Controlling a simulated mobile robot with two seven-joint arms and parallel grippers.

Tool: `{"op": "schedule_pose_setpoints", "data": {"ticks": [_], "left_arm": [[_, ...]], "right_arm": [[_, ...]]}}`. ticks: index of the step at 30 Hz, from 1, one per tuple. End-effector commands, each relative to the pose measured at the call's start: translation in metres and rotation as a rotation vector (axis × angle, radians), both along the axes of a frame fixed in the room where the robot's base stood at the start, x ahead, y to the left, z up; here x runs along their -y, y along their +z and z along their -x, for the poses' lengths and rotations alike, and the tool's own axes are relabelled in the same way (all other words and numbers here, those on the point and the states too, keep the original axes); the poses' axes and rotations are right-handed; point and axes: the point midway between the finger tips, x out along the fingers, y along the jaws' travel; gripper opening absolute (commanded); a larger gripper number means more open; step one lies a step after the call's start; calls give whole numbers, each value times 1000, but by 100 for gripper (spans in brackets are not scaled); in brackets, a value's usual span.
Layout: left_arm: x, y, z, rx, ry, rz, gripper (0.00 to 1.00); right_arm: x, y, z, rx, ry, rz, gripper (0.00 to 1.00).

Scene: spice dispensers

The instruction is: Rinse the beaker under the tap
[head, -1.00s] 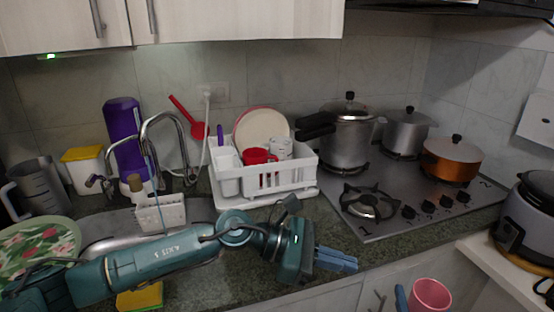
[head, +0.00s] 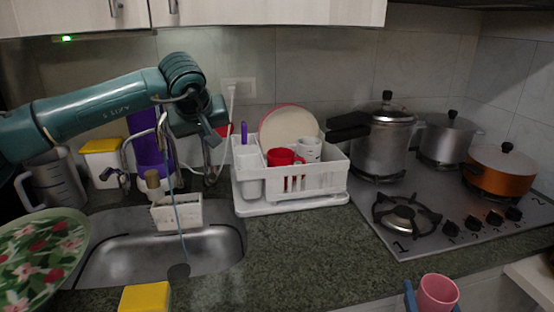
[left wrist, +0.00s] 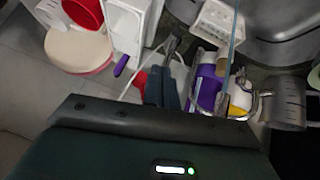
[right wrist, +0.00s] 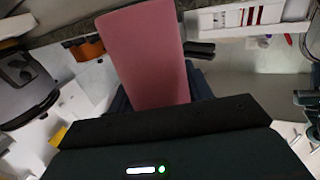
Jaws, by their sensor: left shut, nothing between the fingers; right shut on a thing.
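The pink beaker (head: 438,292) is at the bottom right of the head view, in front of the counter edge. My right gripper (head: 430,304) is shut on it; in the right wrist view the beaker (right wrist: 147,55) fills the space between the fingers. The chrome tap (head: 130,155) stands behind the sink (head: 110,260), partly hidden by my left arm. A thin bluish stream (head: 181,225), apparently water, runs down to the drain. My left gripper (head: 213,138) is shut and empty by the tap; its fingers (left wrist: 162,88) also show in the left wrist view.
A white dish rack (head: 320,180) with cups and a plate stands right of the sink. A floral plate (head: 40,250) and grey jug (head: 60,185) are at left, a yellow sponge (head: 145,298) in front. Pots stand on the stove (head: 430,220). The counter (head: 300,255) before the rack is clear.

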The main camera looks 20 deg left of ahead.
Motion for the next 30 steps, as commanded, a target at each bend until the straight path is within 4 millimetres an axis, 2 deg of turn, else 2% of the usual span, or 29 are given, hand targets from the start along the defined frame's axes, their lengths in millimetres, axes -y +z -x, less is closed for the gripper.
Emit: {"op": "schedule_pose_setpoints", "data": {"ticks": [3, 8, 14, 24, 30], "left_arm": [[-18, 12, 3, 12, 21, -56, 0], [-28, 13, 0, 14, 30, -81, 0], [-36, -11, -18, 10, 30, -81, 0], [-54, -63, -57, 11, 28, -81, 0], [-49, -89, -56, 12, 27, -79, 0]], "right_arm": [[-1, -1, -1, 1, 3, 1, 28], [-2, 0, -2, 1, 4, 2, 28], [-2, 5, -2, 1, 4, 1, 28], [-2, 14, -2, 1, 4, 1, 28], [-2, 16, -2, 1, 4, 1, 28]]}}
